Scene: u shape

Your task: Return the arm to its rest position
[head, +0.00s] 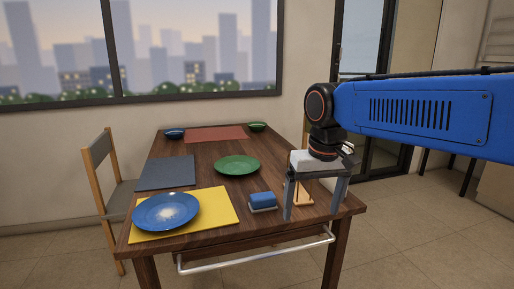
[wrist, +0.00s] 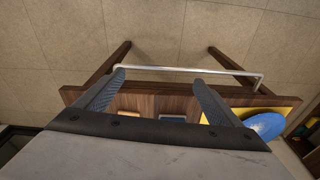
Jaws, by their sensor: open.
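My gripper (head: 312,212) is at the end of my blue arm, pointing down over the right front part of the wooden table (head: 215,170). Its two grey fingers are wide apart with nothing held between them. In the wrist view my gripper (wrist: 158,78) spreads over the table's front edge, with the metal rail (wrist: 185,70) beyond the fingertips. A tan wooden item (head: 302,196) shows partly behind the fingers. A blue sponge (head: 262,198) on a pale holder is just left of the gripper.
A blue plate (head: 165,211) with a pale patch lies on a yellow mat (head: 218,207). A green plate (head: 237,165), grey mat (head: 166,173), red mat (head: 215,134) and two bowls are farther back. A chair (head: 100,180) stands left. Floor in front is clear.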

